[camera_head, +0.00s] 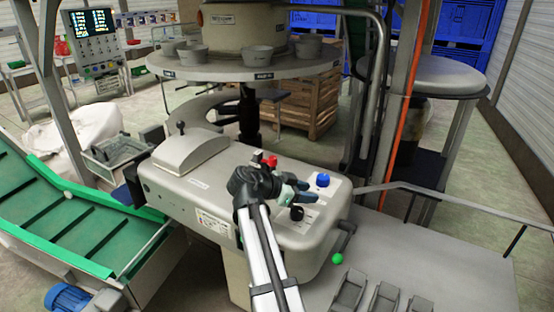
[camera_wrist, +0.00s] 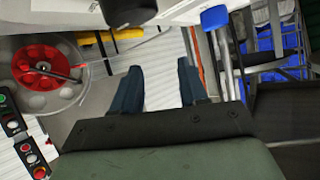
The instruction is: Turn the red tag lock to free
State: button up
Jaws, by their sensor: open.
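A small red part (camera_head: 270,160), which looks like the red tag lock, stands on top of the beige machine housing (camera_head: 180,182), just behind my wrist in the head view. Its lower part is hidden by my arm, and I cannot tell which way it is turned. My gripper (camera_head: 311,191) is over the right part of the housing, to the right of the red part, with its blue fingers pointing right. In the wrist view the fingers (camera_wrist: 161,85) are apart with nothing between them. I cannot identify the lock in that view.
A blue knob (camera_head: 322,180) and a black knob (camera_head: 297,213) sit close to my fingers. A green ball (camera_head: 337,258) is at the housing's front right. A round table with pots (camera_head: 245,68) stands behind. A green conveyor (camera_head: 70,225) is at left.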

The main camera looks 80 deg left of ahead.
aim_at(271, 158)
jog(key=s+a+r+n+y, duration=0.1)
jog(key=s+a+r+n, duration=0.1)
jog(key=s+a, duration=0.6)
jog(key=s+a+r+n+y, duration=0.1)
jog(key=s+a+r, duration=0.2)
jog(key=s+a, duration=0.5)
jog(key=shift+n+y, duration=0.3)
jog(key=shift+y, duration=0.1)
jog(key=x, duration=1.3)
jog(key=shift+w+f, duration=0.15)
jog(key=shift+f, duration=0.2)
jog(key=shift+c, duration=0.2)
jog(key=shift+d, duration=0.1)
jog(key=c, duration=0.6)
